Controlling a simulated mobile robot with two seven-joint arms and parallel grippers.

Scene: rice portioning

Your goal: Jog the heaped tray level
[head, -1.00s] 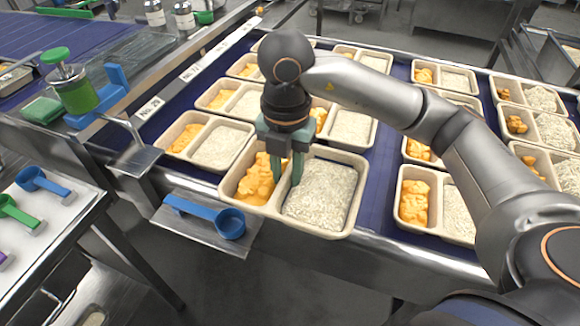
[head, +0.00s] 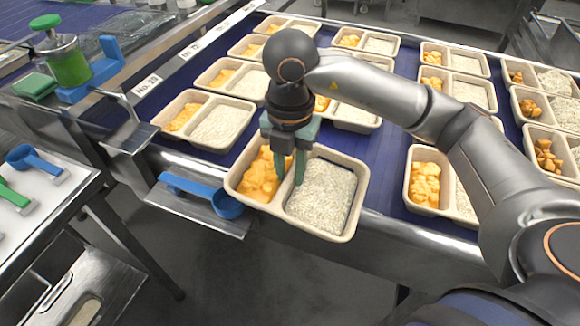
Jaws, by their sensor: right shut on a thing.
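The heaped tray (head: 347,222) is a beige two-compartment tray at the front edge of the belt in the head view. Its left compartment holds orange chunks (head: 260,178). Its right compartment holds white rice (head: 322,195), which reaches close to the walls with an uneven, grainy surface. My right gripper (head: 289,178) points down and is shut on the tray's middle divider, one finger on each side. The tray sits slightly turned and its near end juts out past the belt edge. Whether its underside touches the belt is hidden. My left gripper is not in view.
Several similar filled trays stand on the blue belt (head: 385,170) behind and to the right. A blue scoop (head: 226,204) rests on a metal shelf (head: 200,210) close by the tray's left. A table with coloured scoops (head: 40,160) is at the left.

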